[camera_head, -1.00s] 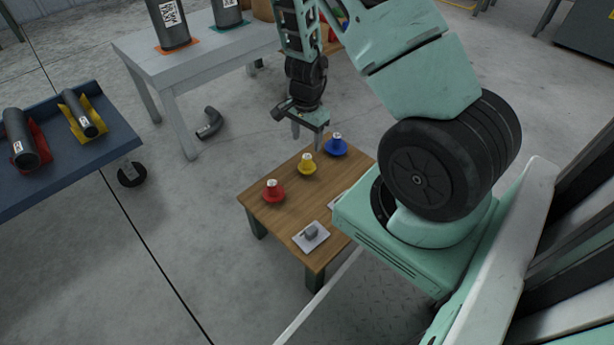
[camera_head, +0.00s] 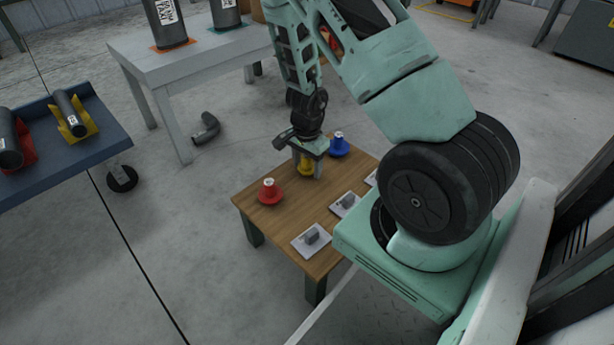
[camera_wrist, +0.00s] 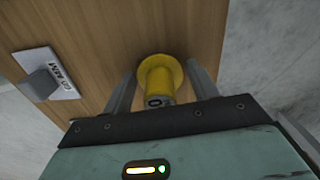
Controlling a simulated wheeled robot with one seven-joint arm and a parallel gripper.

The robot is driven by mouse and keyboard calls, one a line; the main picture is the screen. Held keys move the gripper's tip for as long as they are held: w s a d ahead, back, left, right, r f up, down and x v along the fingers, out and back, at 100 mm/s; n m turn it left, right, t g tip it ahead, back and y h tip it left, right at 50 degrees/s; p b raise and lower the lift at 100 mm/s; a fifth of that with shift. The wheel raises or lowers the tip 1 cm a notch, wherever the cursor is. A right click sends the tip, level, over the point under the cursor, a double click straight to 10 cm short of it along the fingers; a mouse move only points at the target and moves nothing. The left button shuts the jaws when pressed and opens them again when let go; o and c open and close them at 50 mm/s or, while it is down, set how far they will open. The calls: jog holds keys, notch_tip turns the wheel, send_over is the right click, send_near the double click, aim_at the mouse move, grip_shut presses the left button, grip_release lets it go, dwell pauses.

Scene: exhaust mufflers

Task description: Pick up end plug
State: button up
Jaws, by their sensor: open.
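Three end plugs stand on the small wooden table (camera_head: 262,222): a red plug (camera_head: 270,192), a yellow plug (camera_head: 305,166) and a blue plug (camera_head: 339,146). My gripper (camera_head: 308,170) is low over the table at the yellow plug, which it partly hides in the head view. In the wrist view the yellow plug (camera_wrist: 158,78) stands between the two open fingers of my gripper (camera_wrist: 160,85), with its flanged end on the wood. Gaps show between the fingers and the plug.
Light plates with grey blocks lie along the table's near edge, one (camera_head: 312,240) at the front corner. A white table (camera_head: 165,62) with upright mufflers stands behind. A blue cart (camera_head: 75,155) holds tubes at left. A bent pipe (camera_head: 205,128) lies on the floor.

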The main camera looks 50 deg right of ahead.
jog(key=shift+f, duration=0.15)
jog(key=c, duration=0.7)
